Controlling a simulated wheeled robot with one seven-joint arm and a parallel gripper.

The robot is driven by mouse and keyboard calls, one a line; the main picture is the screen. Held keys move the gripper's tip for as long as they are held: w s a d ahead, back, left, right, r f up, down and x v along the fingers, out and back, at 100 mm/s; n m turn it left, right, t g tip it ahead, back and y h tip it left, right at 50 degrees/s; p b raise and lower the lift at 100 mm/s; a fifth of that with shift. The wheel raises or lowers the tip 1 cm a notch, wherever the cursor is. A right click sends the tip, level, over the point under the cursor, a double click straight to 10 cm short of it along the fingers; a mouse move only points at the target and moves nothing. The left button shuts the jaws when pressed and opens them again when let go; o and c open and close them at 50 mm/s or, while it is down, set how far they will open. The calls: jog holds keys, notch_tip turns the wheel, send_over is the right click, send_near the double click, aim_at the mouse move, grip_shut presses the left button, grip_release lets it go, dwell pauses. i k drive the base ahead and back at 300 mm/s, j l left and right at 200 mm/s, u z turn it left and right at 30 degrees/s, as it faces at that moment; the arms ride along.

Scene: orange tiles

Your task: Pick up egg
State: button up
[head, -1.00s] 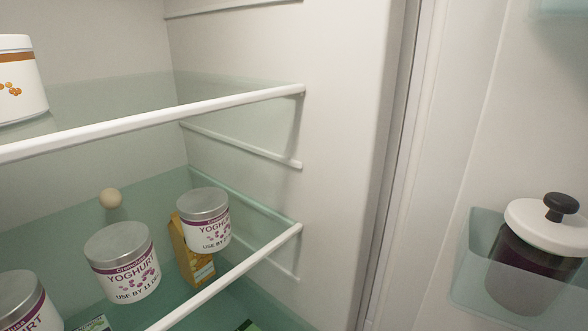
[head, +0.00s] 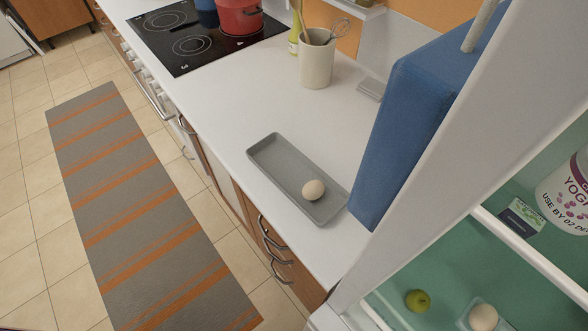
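A pale egg (head: 313,190) lies in a shallow grey tray (head: 270,152) on the white counter, towards the tray's near right end. A second pale, rounded thing that looks like an egg (head: 483,318) sits in a light holder on a greenish fridge shelf at the bottom right, cut by the picture's edge. My gripper is not in view, so I cannot see its state.
The open fridge (head: 452,180) fills the right side, with a yoghurt tub (head: 568,195) and a green apple (head: 417,300). A tall blue block (head: 408,125) stands between counter and fridge. A utensil pot (head: 316,62) and red pot (head: 239,17) stand farther back. The striped rug (head: 140,210) is clear.

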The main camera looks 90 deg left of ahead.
aim_at(314, 190)
jog(key=u, duration=1.75)
jog(key=j+z, duration=0.15)
jog(key=j, duration=0.5)
jog(key=j+z, duration=0.15)
jog(key=j, duration=0.5)
jog(key=k+j+z, duration=0.15)
jog(key=j, duration=0.5)
